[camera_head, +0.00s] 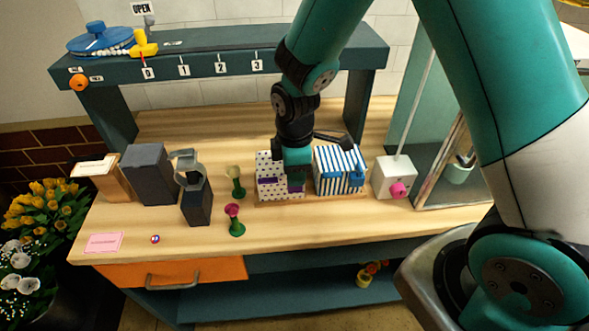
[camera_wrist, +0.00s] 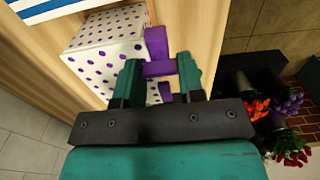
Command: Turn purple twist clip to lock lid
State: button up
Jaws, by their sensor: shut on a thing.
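A white box with purple dots (camera_head: 265,168) stands on the wooden counter; it also shows in the wrist view (camera_wrist: 103,48). The purple twist clip (camera_wrist: 159,69) is a bar on the box's side, with purple pieces above and below it in the wrist view. My gripper (camera_wrist: 161,72) has one green finger on each side of the bar and is shut on it. In the head view my gripper (camera_head: 298,180) reaches down at the front of the dotted box and covers part of it. The lid's seam is not clear.
A blue-striped box (camera_head: 337,170) stands close at the right, with a white box with a pink knob (camera_head: 395,178) beyond. Two small green-based holders (camera_head: 236,182) and dark blocks (camera_head: 148,175) stand left. The counter's front strip (camera_head: 330,222) is mostly clear.

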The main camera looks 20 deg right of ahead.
dwell(0.3)
jog(key=o, duration=0.9)
jog(key=shift+o, duration=0.2)
jog(key=shift+r, duration=0.1)
notch_tip(320, 180, up, 17)
jog(key=b, duration=0.2)
jog(key=shift+r, duration=0.1)
jog(key=s+a+m+y, duration=0.2)
jog(key=s+m, duration=0.1)
jog(key=s, duration=0.6)
jog(key=s+a+r+m+y, duration=0.1)
jog(key=s+m, duration=0.3)
jog(key=s, duration=0.6)
jog(key=shift+a+r+y, duration=0.2)
jog(key=shift+a+y, duration=0.4)
jog(key=shift+a, duration=0.25)
